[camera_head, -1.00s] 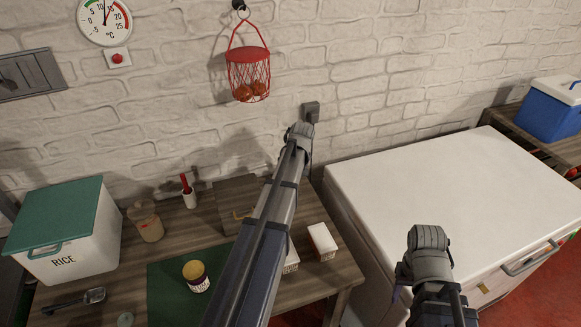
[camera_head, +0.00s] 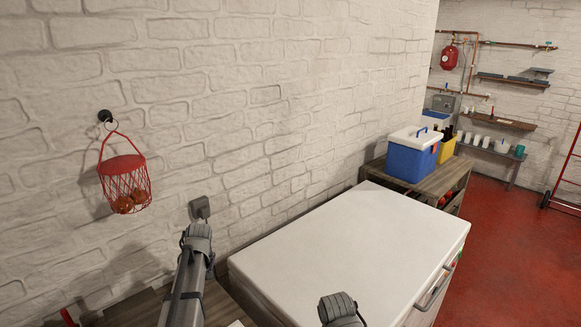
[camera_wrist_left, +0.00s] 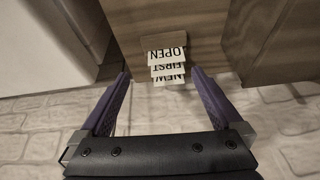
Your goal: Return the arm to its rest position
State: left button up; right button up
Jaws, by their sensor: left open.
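My left gripper (camera_wrist_left: 160,74) shows in the left wrist view with its two purple fingers spread apart and nothing between them. Beyond the fingertips, a few white labels (camera_wrist_left: 166,55) with black words, "OPEN" and "FIRST" among them, lie against a brown wooden surface. In the head view, a raised grey link of my left arm (camera_head: 190,275) stands at the lower left, in front of the brick wall. Its gripper is not visible there. Only a rounded joint of my right arm (camera_head: 340,308) shows at the bottom edge; the right gripper is out of sight.
A white chest freezer (camera_head: 350,245) fills the lower middle. A red wire basket (camera_head: 124,185) hangs on the wall at left. A blue cooler (camera_head: 411,158) and a yellow box (camera_head: 446,148) stand on a wooden bench. Red floor (camera_head: 510,240) is open at right.

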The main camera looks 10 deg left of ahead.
pick_arm(q)
jog(key=s+d+f+m+g+h, duration=0.1)
jog(key=s+d+m, duration=0.2)
jog(key=s+d, duration=0.55)
jog(key=s+d+m+h, duration=0.1)
jog(key=s+d+m, duration=0.25)
jog(key=d, duration=0.95)
jog(key=s+d+m+g, duration=0.2)
jog(key=s+d+m, duration=0.4)
jog(key=s+d, duration=0.5)
jog(key=shift+s+d+f+m, duration=0.2)
jog(key=shift+s+m, duration=0.15)
jog(key=shift+s, duration=0.7)
